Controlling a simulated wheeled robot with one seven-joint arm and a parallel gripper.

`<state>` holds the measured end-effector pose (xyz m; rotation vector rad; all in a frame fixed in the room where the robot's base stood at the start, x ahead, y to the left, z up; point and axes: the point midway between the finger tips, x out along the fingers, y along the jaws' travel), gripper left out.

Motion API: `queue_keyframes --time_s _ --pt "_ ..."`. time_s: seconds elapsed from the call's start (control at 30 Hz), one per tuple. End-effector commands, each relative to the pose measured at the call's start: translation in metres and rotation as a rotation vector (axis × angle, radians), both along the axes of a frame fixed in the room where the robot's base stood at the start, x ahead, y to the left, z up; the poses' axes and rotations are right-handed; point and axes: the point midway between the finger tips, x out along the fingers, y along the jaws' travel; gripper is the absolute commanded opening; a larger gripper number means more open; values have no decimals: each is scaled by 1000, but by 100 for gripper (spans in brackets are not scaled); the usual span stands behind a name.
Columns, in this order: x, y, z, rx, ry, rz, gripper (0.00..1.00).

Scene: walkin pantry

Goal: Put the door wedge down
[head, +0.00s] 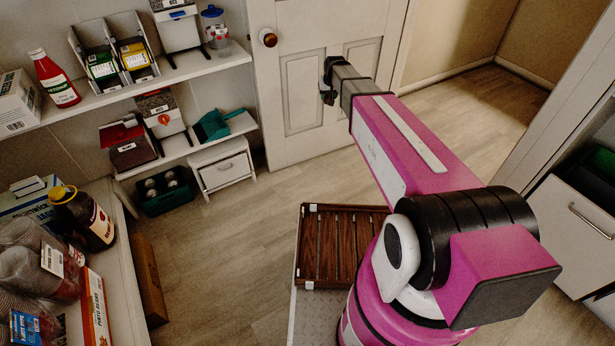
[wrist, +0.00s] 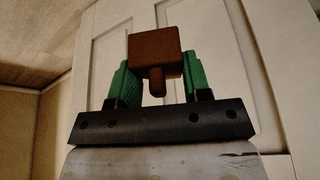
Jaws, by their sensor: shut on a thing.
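The brown door wedge (wrist: 154,44) is held between the green fingertips of my gripper (wrist: 160,72) in the wrist view. Its blocky end faces the camera, with a short narrow part below it. My gripper is shut on it. In the head view my arm reaches out toward the white panelled door (head: 303,92), and my gripper (head: 328,82) shows dark in front of that door, above the floor. The wedge cannot be made out in the head view. I cannot tell the gap between wedge and door.
Wooden floor (head: 235,235) lies open before the door and through the doorway on the right. Stocked shelves (head: 190,66) line the left wall, with a small white drawer box (head: 222,170) below. A brown slatted tray (head: 340,208) is beside my arm's base. A white drawer unit (head: 570,225) stands right.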

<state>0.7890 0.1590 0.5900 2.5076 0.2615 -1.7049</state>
Motion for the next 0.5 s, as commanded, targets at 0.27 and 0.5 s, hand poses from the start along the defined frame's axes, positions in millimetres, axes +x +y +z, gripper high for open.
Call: queue_keyframes --time_s 0.27,0.5 --pt "2 37 -121 3 2 95 15" --pt "-12 64 -224 3 -3 170 15"
